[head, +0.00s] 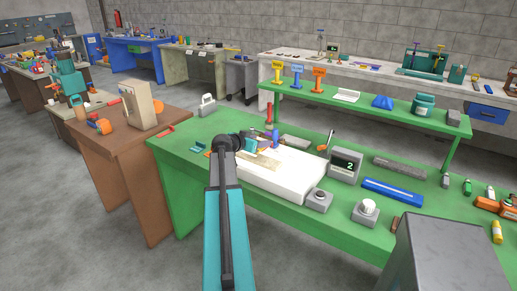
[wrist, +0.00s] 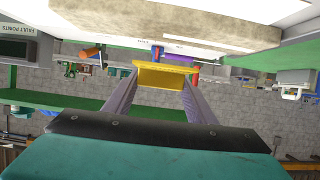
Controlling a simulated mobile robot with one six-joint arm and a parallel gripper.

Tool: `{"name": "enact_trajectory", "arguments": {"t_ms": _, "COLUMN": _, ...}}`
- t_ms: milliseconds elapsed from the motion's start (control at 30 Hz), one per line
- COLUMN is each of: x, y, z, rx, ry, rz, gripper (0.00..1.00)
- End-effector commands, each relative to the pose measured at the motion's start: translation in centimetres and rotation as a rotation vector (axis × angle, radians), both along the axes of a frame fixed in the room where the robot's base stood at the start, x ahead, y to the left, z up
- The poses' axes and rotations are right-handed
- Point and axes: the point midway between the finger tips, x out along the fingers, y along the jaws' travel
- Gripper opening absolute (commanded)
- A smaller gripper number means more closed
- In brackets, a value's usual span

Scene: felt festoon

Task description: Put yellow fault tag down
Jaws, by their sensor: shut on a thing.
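My gripper (wrist: 160,78) is shut on the yellow fault tag (wrist: 160,77), which sits between the two fingertips in the wrist view. In the head view my gripper (head: 252,146) is over the back left part of a white slab (head: 291,182) on the green bench; the tag cannot be made out there. A beige piece (head: 262,161) lies on the slab, and its edge (wrist: 150,32) runs across the top of the wrist view, which looks upside down. I cannot tell whether the tag touches anything.
A grey display reading 2 (head: 345,165) stands right of the slab. A grey button box (head: 318,200) and a knob box (head: 365,211) are in front. A blue bar (head: 392,192) lies further right. Yellow (head: 277,71), blue (head: 297,76) and orange (head: 318,78) stands are on the raised green shelf.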

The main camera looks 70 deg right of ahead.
Motion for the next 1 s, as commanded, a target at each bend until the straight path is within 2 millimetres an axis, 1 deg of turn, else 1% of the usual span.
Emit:
{"name": "enact_trajectory", "arguments": {"t_ms": 333, "x": 0.0, "y": 0.0, "z": -0.2, "rx": 0.0, "ry": 0.001, "rz": 0.0, "gripper": 0.3}}
{"name": "enact_trajectory", "arguments": {"t_ms": 467, "x": 0.0, "y": 0.0, "z": -1.0, "rx": 0.002, "ry": 0.003, "rz": 0.0, "gripper": 0.3}}
{"name": "enact_trajectory", "arguments": {"t_ms": 700, "x": 0.0, "y": 0.1, "z": -3.0, "rx": 0.002, "ry": 0.002, "rz": 0.0, "gripper": 0.3}}
{"name": "enact_trajectory", "arguments": {"t_ms": 833, "x": 0.0, "y": 0.0, "z": -3.5, "rx": 0.0, "ry": 0.001, "rz": 0.0, "gripper": 0.3}}
{"name": "enact_trajectory", "arguments": {"t_ms": 1000, "x": 0.0, "y": 0.0, "z": -3.5, "rx": 0.0, "ry": 0.0, "rz": 0.0, "gripper": 0.3}}
